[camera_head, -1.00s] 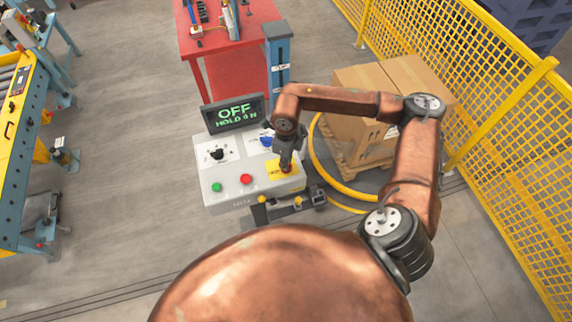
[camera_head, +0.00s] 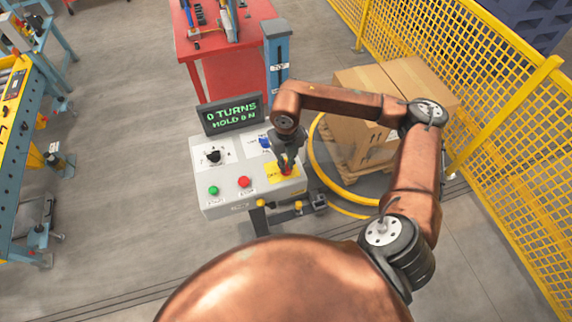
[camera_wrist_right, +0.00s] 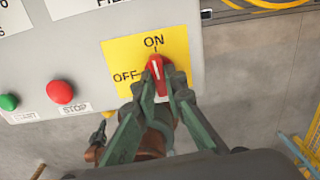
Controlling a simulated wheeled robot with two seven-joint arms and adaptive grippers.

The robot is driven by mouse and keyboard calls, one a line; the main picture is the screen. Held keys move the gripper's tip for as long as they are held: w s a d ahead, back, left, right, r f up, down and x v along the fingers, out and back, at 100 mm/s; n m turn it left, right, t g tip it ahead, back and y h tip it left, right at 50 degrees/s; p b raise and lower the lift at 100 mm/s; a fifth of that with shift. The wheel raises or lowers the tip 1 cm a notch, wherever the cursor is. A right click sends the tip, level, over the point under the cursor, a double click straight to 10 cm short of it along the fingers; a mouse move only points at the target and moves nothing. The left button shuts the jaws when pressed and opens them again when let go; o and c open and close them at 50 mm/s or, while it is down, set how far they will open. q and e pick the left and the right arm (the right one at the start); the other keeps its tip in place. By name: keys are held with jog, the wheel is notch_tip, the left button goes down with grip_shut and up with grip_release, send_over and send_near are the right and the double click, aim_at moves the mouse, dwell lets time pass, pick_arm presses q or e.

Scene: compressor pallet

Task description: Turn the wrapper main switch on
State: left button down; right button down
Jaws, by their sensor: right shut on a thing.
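The main switch (camera_wrist_right: 157,72) is a red knob on a yellow plate (camera_wrist_right: 122,55) marked ON and OFF. In the right wrist view its white pointer line points up toward ON. My right gripper (camera_wrist_right: 160,92) is shut on the red knob; its green fingers stand on either side of it. In the head view my right gripper (camera_head: 287,165) covers most of the knob at the right end of the grey control panel (camera_head: 228,202). My left gripper is not in view.
A green button (camera_head: 213,190), a red stop button (camera_head: 243,182), a black selector (camera_head: 212,156) and a blue knob (camera_head: 265,142) share the panel. Cardboard boxes (camera_head: 360,95) stand on a pallet behind a yellow ring. A yellow mesh fence (camera_head: 470,70) runs along the right.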

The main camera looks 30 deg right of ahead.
jog(key=shift+m, duration=0.5)
jog(key=c, duration=2)
grip_release()
jog(key=shift+r, duration=0.15)
notch_tip(320, 180, up, 12)
jog(key=shift+f, duration=0.1)
jog(key=shift+f, duration=0.1)
